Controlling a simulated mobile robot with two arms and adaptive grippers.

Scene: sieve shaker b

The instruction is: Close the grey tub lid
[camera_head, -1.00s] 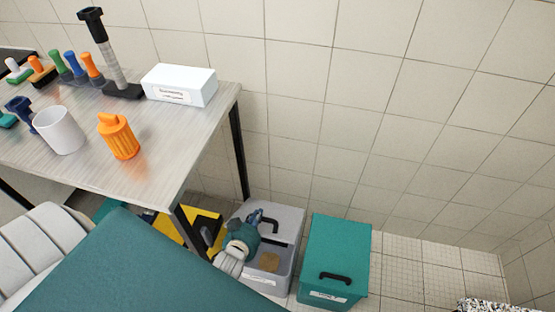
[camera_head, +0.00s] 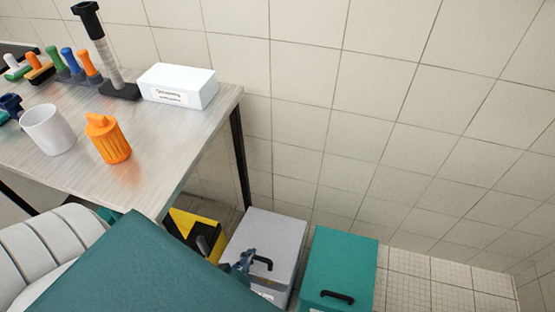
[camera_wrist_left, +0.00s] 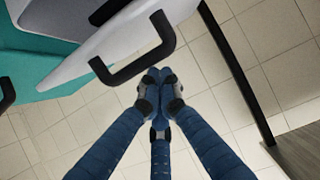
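The grey tub (camera_head: 238,246) stands on the floor past the table's end. Its grey lid (camera_head: 271,231) lies over the top and hides the inside; I cannot tell whether it is fully seated. The lid's black handle (camera_head: 264,264) faces my side. My left gripper (camera_head: 246,262) is beside this handle. In the left wrist view, the blue fingers of my left gripper (camera_wrist_left: 158,78) meet at their tips, next to the handle (camera_wrist_left: 150,48) and not around it. Nothing shows between them. The lid (camera_wrist_left: 120,38) fills the upper left there. My right gripper is out of view.
A teal tub (camera_head: 338,264) with a black handle stands to the right of the grey one. A yellow and black bin (camera_head: 185,225) is to the left, under the table (camera_head: 150,180). A black table leg (camera_head: 240,155) rises behind. Tiled wall is close behind the tubs.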

